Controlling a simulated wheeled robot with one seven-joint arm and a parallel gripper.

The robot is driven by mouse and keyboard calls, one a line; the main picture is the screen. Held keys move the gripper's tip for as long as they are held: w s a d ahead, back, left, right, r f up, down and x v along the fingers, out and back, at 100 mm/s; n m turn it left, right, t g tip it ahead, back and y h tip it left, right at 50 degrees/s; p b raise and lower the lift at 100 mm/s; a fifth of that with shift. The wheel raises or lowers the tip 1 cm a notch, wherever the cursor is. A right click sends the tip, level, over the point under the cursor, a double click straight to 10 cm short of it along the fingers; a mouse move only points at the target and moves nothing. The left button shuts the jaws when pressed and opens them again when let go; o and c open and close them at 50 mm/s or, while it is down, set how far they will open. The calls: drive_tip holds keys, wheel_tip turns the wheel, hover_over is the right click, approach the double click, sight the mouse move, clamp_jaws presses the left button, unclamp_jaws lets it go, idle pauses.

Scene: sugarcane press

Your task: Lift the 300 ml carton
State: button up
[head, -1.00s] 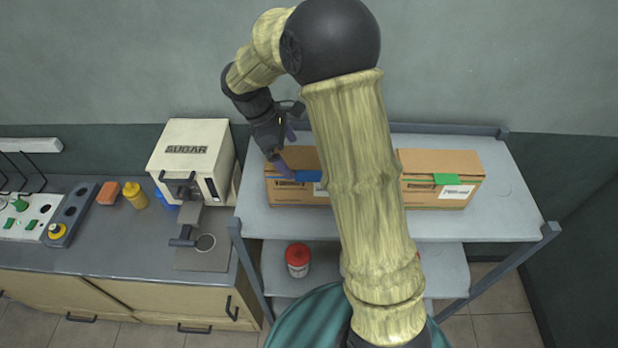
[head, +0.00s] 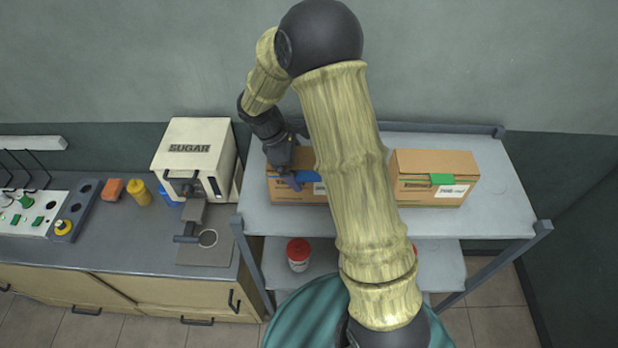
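Two brown cartons stand on the grey top shelf. The left carton (head: 283,195) has blue tape and a white label, and my arm hides its right part. The right carton (head: 436,173) has green tape (head: 441,179) and a white label (head: 452,191). The label print is too small for me to read, so I cannot tell which carton is the 300 ml one.
The shelf top (head: 500,215) is clear right of the right carton. A red-lidded jar (head: 298,254) stands on the lower shelf. A white SUGAR machine (head: 196,153) stands on the counter left of the rack. A wall runs close behind.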

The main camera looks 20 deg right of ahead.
idle(0.3)
drive_tip(key=c, duration=1)
drive_tip(key=shift+r, duration=0.15)
wheel_tip(320, 180, up, 10)
drive_tip(key=b, duration=0.3)
drive_tip(key=shift+b, duration=0.35)
